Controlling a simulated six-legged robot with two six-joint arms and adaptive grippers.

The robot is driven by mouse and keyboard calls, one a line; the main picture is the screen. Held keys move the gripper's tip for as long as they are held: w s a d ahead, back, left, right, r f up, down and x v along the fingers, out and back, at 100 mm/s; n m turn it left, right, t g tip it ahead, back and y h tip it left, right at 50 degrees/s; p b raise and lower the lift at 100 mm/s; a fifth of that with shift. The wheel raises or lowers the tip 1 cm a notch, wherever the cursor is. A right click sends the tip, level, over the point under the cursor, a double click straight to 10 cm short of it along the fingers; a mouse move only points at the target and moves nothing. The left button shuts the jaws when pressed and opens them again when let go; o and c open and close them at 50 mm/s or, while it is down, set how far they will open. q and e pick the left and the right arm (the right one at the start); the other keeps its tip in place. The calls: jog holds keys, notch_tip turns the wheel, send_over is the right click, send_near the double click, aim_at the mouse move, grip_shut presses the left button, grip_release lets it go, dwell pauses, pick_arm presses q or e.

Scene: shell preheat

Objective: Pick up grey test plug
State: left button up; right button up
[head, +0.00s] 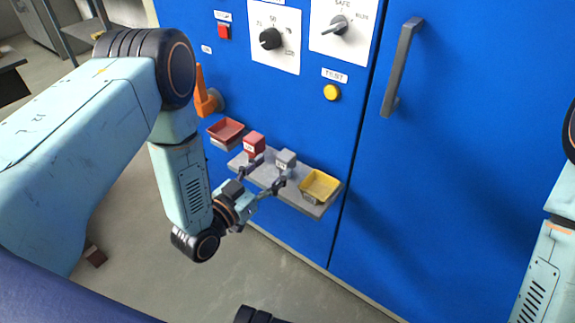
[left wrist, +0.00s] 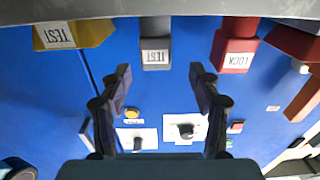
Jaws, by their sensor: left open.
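The grey test plug (head: 286,160) stands on a grey shelf (head: 262,178) on the blue cabinet's front, between a red plug and a yellow tray. In the left wrist view, which looks upside down, the grey plug (left wrist: 155,45) has a white TEST label. My left gripper (head: 265,175) is open and empty at the shelf's front. In the left wrist view its fingertips (left wrist: 160,72) are spread on either side of the grey plug's line, with the plug appearing beyond them; I see no contact. My right arm shows at the right edge, its gripper out of view.
The red plug (head: 254,143), labelled LOCK in the left wrist view (left wrist: 235,50), stands close left of the grey plug. A red tray (head: 226,130) and a yellow tray (head: 320,186) flank them. An orange handle (head: 204,95) and a door handle (head: 401,68) protrude from the cabinet.

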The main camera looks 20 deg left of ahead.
aim_at(281, 165)
pick_arm(q)
jog(key=w, duration=0.1)
jog(key=w+d+b, duration=0.1)
jog(key=w+d+f+b, duration=0.1)
jog(key=w, duration=0.1)
jog(key=shift+w, duration=0.1)
jog(key=shift+w+d, duration=0.2)
jog(key=shift+w, duration=0.4)
jog(key=shift+r, duration=0.1)
jog(key=shift+c, duration=0.3)
jog(key=c, duration=1.2)
